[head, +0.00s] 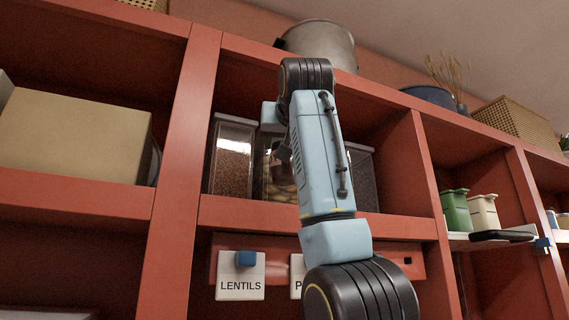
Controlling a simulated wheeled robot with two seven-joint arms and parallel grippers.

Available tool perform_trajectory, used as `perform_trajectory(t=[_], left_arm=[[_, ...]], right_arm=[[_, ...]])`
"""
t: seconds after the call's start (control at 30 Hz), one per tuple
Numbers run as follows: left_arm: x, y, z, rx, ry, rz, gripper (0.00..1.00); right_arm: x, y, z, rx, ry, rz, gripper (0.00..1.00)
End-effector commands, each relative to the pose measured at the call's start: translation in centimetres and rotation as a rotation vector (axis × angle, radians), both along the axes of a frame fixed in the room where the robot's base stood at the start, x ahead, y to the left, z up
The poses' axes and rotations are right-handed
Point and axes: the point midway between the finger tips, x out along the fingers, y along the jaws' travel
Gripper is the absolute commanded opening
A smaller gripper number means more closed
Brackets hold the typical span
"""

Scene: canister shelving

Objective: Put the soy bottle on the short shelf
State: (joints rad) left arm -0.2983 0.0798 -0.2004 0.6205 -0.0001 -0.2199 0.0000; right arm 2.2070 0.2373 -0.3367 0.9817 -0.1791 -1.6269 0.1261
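One of my arms rises from the bottom, right of centre, and bends at the top in front of the middle cubby. It looks like my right arm. A small dark part of its gripper (283,152) shows beside the arm link, in front of the clear canisters; its fingers are mostly hidden, so I cannot tell if they hold anything. My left gripper is not in view. I cannot pick out a soy bottle. A short pale shelf (462,243) at the right carries a green canister (456,210), a cream canister (483,210) and a flat dark object (501,236).
Clear canisters stand in the middle cubby, one with brown contents (232,160), one partly hidden at right (362,178). A LENTILS label (240,276) hangs below. A cardboard-coloured box (75,140) fills the left cubby. A metal pot (320,42) and wicker basket (515,122) sit on top.

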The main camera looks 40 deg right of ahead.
Motion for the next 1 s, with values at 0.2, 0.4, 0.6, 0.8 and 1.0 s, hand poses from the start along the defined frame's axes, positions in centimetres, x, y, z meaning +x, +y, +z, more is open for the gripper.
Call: perform_trajectory(t=[0.2, 0.4, 0.6, 0.8, 1.0], left_arm=[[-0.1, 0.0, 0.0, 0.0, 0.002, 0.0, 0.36], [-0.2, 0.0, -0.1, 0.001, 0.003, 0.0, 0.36], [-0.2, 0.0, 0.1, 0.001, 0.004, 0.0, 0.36], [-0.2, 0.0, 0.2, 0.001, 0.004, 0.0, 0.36], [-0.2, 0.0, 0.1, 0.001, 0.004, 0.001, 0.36]], right_arm=[[-0.1, 0.0, -0.9, -0.001, -0.004, 0.0, 0.15], [0.0, -0.1, -2.6, -0.002, -0.003, -0.002, 0.15], [0.1, -0.1, -4.4, -0.002, -0.001, -0.001, 0.15], [0.3, -0.1, -4.8, -0.001, -0.003, 0.0, 0.15], [0.3, -0.1, -4.9, -0.001, -0.003, 0.0, 0.15]])
